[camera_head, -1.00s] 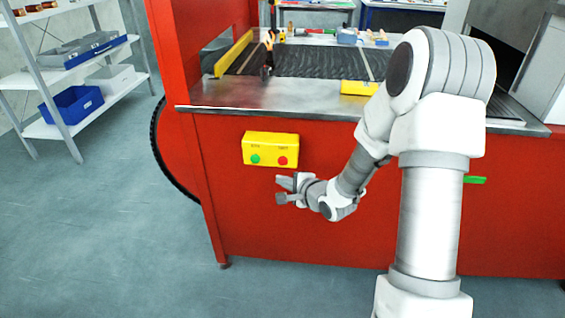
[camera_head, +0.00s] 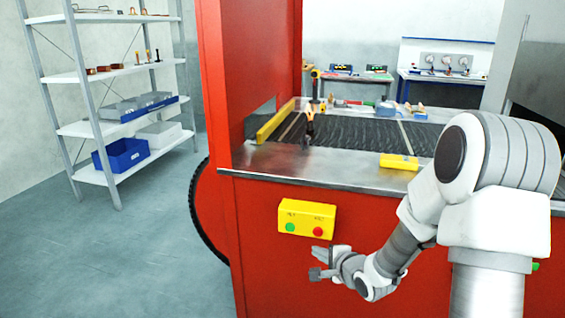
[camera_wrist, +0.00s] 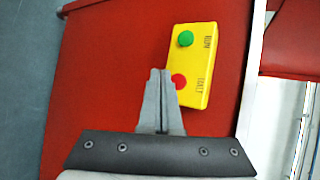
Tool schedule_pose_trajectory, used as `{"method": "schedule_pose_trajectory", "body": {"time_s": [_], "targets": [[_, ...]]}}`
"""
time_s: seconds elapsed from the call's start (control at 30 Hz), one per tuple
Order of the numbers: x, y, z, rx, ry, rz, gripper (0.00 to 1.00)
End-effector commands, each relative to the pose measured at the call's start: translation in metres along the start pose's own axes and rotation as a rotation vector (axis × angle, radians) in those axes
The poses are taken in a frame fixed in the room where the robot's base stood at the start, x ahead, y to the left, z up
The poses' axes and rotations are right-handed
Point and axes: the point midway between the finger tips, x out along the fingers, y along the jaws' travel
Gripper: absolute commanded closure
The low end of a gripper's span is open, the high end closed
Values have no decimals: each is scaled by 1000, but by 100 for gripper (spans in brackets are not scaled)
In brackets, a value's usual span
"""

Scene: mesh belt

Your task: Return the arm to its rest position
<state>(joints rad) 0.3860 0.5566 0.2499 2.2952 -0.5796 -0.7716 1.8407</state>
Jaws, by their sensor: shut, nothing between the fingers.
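My gripper (camera_head: 318,264) is at the end of my white and grey arm, folded low in front of the red machine. It is just below a yellow control box (camera_head: 307,220) with a green button and a red button. In the wrist view my gripper's fingers (camera_wrist: 160,74) are together with nothing between them. They point toward the yellow box (camera_wrist: 195,62), and the fingertips overlap the edge of the red button in the picture. I cannot tell the exact gap to the box.
The red machine (camera_head: 265,260) carries a mesh belt (camera_head: 370,135) behind a metal ledge (camera_head: 335,170). A yellow block (camera_head: 398,161) and an orange and black tool (camera_head: 309,125) are on the machine. A shelf (camera_head: 105,125) stands left. The floor (camera_head: 130,250) at the left is clear.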

Motion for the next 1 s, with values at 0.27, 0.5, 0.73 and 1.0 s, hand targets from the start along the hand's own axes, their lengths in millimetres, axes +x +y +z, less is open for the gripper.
{"method": "schedule_pose_trajectory", "body": {"time_s": [0.27,0.5,0.73,1.0], "targets": [[-54,-39,-6,-433,159,161,100],[-120,-61,-1,-753,237,339,100],[-192,-66,17,-997,219,506,100],[-275,-49,55,-1240,66,647,100]]}}
